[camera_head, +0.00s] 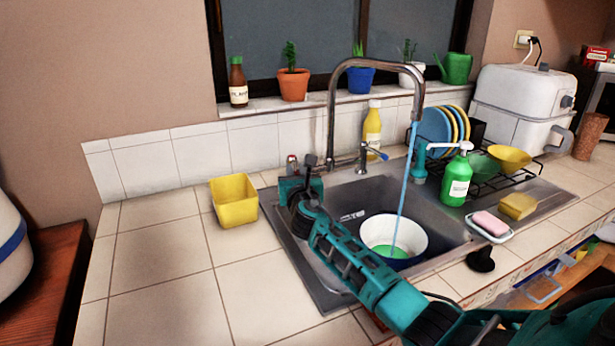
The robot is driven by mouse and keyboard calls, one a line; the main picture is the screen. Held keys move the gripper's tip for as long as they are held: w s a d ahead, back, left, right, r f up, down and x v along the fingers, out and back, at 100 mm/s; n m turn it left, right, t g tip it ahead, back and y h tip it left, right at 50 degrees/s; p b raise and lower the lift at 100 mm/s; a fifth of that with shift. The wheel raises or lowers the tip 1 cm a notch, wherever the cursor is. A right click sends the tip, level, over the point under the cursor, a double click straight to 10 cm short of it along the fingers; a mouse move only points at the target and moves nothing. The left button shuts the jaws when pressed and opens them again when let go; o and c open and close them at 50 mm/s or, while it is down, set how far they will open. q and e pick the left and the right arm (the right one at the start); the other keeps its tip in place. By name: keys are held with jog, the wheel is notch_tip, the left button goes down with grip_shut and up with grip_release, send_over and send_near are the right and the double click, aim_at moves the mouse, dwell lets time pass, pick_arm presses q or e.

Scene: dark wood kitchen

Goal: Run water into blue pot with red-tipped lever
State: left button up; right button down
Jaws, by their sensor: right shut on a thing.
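The blue pot (409,264), white inside, stands upright in the steel sink (439,220). Green shows at its bottom. A thin blue stream of water (408,178) falls from the curved faucet (333,110) into the pot. My right gripper (301,183) is shut at the left of the faucet base, on the red-tipped lever (292,159); the jaws hide most of that lever. A blue-tipped lever (376,153) stands free at the right of the faucet. My left gripper is out of view.
A yellow container (234,201) stands on the tiled counter left of the sink. A green soap bottle (456,180), pink soap (490,222) and a sponge (518,206) are at the right. My right arm crosses the sink's front.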

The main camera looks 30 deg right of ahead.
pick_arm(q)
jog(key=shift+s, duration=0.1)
pick_arm(e)
jog(key=shift+a, duration=0.1)
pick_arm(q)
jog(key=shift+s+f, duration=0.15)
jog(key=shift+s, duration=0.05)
pick_arm(e)
jog(key=c, duration=1.1)
grip_release()
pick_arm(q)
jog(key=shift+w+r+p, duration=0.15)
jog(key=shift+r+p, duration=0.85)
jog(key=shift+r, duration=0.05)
pick_arm(e)
jog(key=shift+v, duration=6.4)
jog(key=shift+a, duration=0.15)
